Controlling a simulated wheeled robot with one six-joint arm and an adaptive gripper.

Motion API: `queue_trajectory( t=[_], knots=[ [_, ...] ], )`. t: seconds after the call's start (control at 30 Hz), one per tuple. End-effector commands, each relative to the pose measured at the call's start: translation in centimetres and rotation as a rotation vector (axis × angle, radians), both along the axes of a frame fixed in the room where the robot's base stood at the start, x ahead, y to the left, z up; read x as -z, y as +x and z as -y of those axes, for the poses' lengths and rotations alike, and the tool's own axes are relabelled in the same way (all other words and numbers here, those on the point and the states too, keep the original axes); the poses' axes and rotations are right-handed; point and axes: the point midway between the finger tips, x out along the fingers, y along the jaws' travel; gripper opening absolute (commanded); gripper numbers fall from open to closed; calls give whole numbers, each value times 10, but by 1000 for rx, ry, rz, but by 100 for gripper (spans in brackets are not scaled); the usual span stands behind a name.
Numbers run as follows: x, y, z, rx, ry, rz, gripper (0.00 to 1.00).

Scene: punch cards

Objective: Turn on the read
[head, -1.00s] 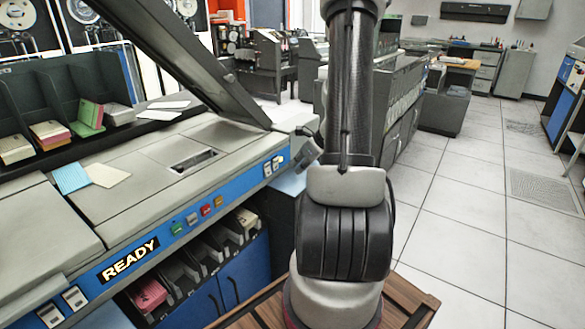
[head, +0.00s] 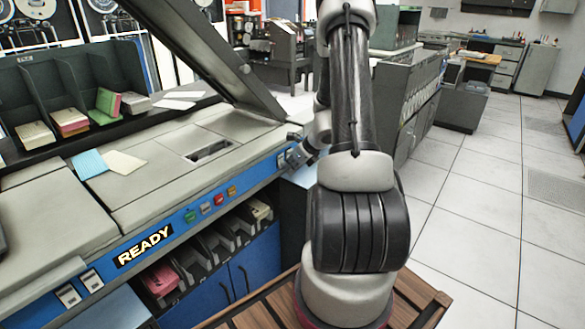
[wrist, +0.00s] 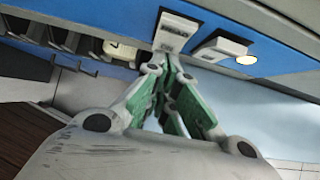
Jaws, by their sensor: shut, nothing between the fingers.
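My gripper (wrist: 171,62) is shut and empty. In the wrist view its fingertips are at the lower edge of a pale rocker switch (wrist: 175,31) on the blue panel; I cannot tell whether they touch it. The switch labels are too small to read, so I cannot tell which is the read switch. In the head view my gripper (head: 294,158) is at the right end of the machine's blue front panel (head: 232,191), partly hiding the switches (head: 282,160) there.
A lit READY sign (head: 145,246), coloured buttons (head: 205,209) and two more switches (head: 79,288) share the panel. Card bins (head: 210,245) lie below it. A raised dark lid (head: 190,55) slopes above the machine. Open tiled floor (head: 465,205) lies to the right.

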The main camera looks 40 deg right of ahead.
Motion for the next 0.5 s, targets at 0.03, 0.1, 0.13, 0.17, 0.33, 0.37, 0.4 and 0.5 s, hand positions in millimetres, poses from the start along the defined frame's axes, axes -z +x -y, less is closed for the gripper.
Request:
queue_trajectory(
  t=[0.03, 0.1, 0.13, 0.17, 0.33, 0.37, 0.4, 0.5],
  knots=[
    [0, 0, 0, 0, 0, 0, 0],
    [0, 0, 0, 0, 0, 0, 0],
    [1, 2, -1, -1, 1, 0, 0],
    [3, 4, -1, -1, 0, 0, 0],
    [4, 6, -2, -1, 1, 0, 0],
    [4, 6, -2, -1, 1, 0, 0],
    [4, 6, -2, -1, 1, 0, 0],
    [3, 6, -2, -1, 0, 0, 0]
  ],
)
